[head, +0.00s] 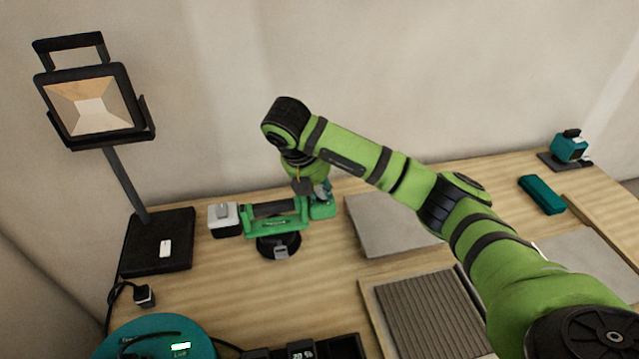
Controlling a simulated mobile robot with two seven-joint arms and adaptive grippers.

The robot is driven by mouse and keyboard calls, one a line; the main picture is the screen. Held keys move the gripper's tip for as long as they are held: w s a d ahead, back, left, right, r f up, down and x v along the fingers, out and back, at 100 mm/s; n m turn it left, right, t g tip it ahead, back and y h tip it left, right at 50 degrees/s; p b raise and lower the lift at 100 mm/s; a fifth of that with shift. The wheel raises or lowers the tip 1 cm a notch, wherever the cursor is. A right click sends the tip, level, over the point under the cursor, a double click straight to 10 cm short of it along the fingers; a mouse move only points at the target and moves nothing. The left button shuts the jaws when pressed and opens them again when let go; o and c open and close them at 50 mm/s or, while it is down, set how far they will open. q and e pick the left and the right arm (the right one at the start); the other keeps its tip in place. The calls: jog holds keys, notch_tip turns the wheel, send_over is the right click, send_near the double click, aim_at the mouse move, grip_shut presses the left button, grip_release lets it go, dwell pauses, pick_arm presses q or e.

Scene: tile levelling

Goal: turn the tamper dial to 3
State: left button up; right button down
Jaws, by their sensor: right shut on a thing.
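The tamper (289,222) is a green tool with a black grip, a white-and-grey block at its left end and a round black pad below. It stands on the wooden table. My right gripper (317,190) comes down from above at the tamper's right end and is shut there on the tamper dial. The gripper hides the dial, so its number and marks cannot be read. My left gripper is not in view.
A work lamp (92,102) on a black base stands at the left. A grey tile (385,226) lies right of the tamper, and a ridged bed (428,312) is in front. A teal round device (155,340) sits front left. A teal case (541,194) and laser-like tool (569,147) are far right.

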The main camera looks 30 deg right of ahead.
jog(key=shift+d+r+m+g+p, duration=0.1)
jog(key=shift+m+g+p, duration=0.25)
jog(key=shift+m, duration=0.35)
jog(key=c, duration=1)
grip_release()
jog(key=shift+r, duration=0.2)
jog(key=v, duration=0.7)
jog(key=shift+r, duration=0.2)
